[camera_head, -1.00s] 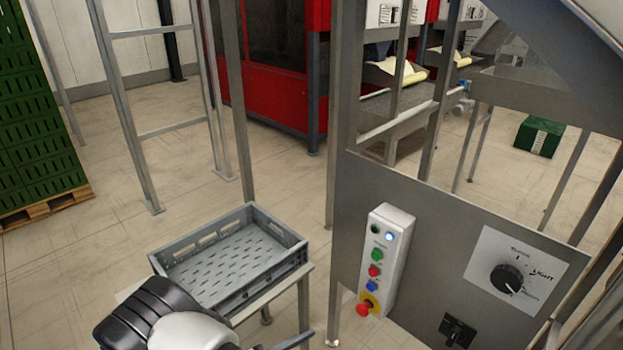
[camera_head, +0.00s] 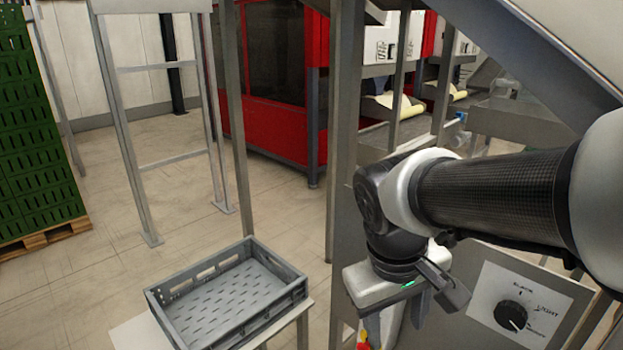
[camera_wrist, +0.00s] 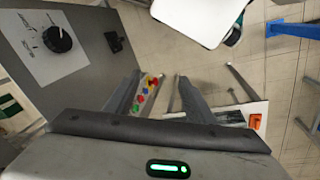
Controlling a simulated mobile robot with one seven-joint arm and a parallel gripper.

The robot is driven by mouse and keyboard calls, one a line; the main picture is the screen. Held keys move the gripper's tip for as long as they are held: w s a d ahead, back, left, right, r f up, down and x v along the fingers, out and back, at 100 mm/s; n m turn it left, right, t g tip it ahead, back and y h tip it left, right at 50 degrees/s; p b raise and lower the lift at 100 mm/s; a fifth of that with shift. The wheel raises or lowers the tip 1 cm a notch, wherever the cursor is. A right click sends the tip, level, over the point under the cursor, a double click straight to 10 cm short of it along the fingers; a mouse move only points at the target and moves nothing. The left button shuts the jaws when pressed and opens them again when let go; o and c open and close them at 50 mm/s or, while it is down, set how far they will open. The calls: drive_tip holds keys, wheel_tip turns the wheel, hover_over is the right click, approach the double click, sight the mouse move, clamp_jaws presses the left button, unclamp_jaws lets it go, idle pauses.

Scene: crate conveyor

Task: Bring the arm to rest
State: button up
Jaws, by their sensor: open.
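My arm reaches in from the right edge in the head view. My gripper (camera_head: 408,318) hangs pointing down in front of the grey machine panel, with its fingers apart and nothing between them. In the wrist view my gripper (camera_wrist: 158,97) shows two dark fingers spread wide and empty. The button box (camera_wrist: 143,95) with coloured buttons shows between and behind the fingers there. In the head view my gripper hides most of that box.
A grey crate (camera_head: 287,303) sits empty on a stand (camera_head: 128,336) left of my gripper. The panel (camera_head: 462,258) with a rotary knob (camera_head: 511,316) is close behind my arm. A metal post (camera_head: 342,130) stands beside it. Green crates (camera_head: 35,140) are stacked at far left.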

drive_tip(key=s+d+r+m+t+y+p, duration=0.1)
drive_tip(key=s+r+m+t+p, duration=0.2)
drive_tip(key=r+p, duration=1.3)
wheel_tip(320, 180, up, 6)
drive_tip(key=shift+d+r+m+t+y+p, duration=0.15)
drive_tip(key=shift+r+m+t+y+p, duration=0.15)
drive_tip(key=shift+t+y+p, duration=0.15)
drive_tip(key=shift+f, duration=0.1)
